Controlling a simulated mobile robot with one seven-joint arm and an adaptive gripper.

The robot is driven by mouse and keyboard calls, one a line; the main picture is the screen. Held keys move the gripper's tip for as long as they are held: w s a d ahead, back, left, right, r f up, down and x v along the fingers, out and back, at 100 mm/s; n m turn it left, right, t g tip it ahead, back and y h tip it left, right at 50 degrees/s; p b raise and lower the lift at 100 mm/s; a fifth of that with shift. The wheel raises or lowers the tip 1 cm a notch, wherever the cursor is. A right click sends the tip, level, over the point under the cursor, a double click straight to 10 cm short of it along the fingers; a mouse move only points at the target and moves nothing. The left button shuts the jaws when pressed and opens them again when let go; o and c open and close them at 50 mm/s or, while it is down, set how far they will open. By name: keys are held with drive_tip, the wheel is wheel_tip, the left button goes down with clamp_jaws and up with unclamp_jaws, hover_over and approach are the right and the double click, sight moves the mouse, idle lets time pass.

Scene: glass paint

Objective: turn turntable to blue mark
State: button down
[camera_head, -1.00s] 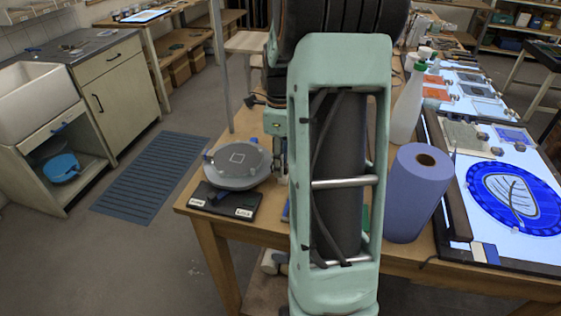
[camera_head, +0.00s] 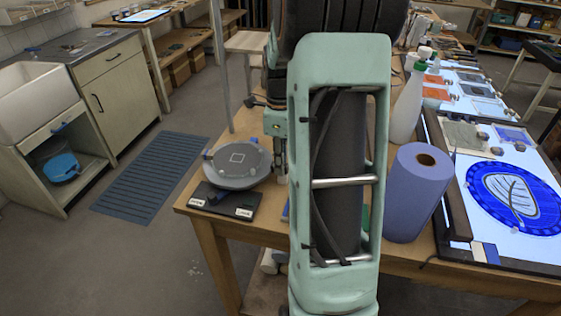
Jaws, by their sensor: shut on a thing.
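The turntable (camera_head: 236,172) is a round grey disc with a pale square outline on top and small pegs at its rim. It sits on a dark base (camera_head: 226,203) with two white labels along the front, at the table's left corner. The lettering is too small to read, and I cannot make out a blue mark for certain. My gripper (camera_head: 281,168) is at the disc's right edge, mostly hidden behind my own arm. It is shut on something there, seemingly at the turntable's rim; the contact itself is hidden.
A blue paper roll (camera_head: 417,195) and a white bottle (camera_head: 408,105) stand right of my arm. A lit panel with a blue leaf design (camera_head: 515,195) lies at the far right. The wooden table's (camera_head: 212,225) front left edge is close to the turntable. Open floor lies left.

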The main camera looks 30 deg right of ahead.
drive_tip(key=shift+w+d, duration=0.15)
drive_tip(key=shift+w+d+r+n+p, duration=0.1)
drive_tip(key=shift+w+d+n+p, duration=0.25)
drive_tip(key=shift+w+d+n, duration=0.45)
drive_tip(key=shift+w+d+n+p, duration=0.35)
drive_tip(key=shift+w+n, duration=0.55)
drive_tip(key=shift+n, duration=0.5)
drive_tip(key=shift+w+d+n+p, duration=0.3)
drive_tip(key=shift+w+n+p, duration=0.05)
drive_tip(key=shift+w+n, duration=0.6)
drive_tip(key=shift+w+d+n+p, duration=0.2)
drive_tip(key=shift+w+n+p, duration=0.2)
drive_tip(key=shift+w+n, duration=0.8)
drive_tip(key=shift+w+n+p, duration=0.4)
drive_tip(key=shift+w+n, duration=0.75)
drive_tip(key=shift+w, duration=0.15)
drive_tip(key=shift+w+a+n+p, duration=0.3)
drive_tip(key=shift+w+n, duration=0.65)
drive_tip(key=shift+n, duration=0.05)
drive_tip(key=shift+w+a+n+p, duration=0.15)
drive_tip(key=shift+w+a+n, duration=0.1)
drive_tip(key=shift+w+n, duration=0.35)
drive_tip(key=shift+w+a+n+p, duration=0.15)
drive_tip(key=shift+w+a+n, duration=0.1)
drive_tip(key=shift+w+n, duration=0.3)
drive_tip(key=shift+w+a+n, duration=0.65)
drive_tip(key=shift+w+n, duration=0.2)
drive_tip(key=shift+n, duration=0.2)
drive_tip(key=shift+w+p, duration=0.1)
drive_tip(key=shift+p, duration=0.2)
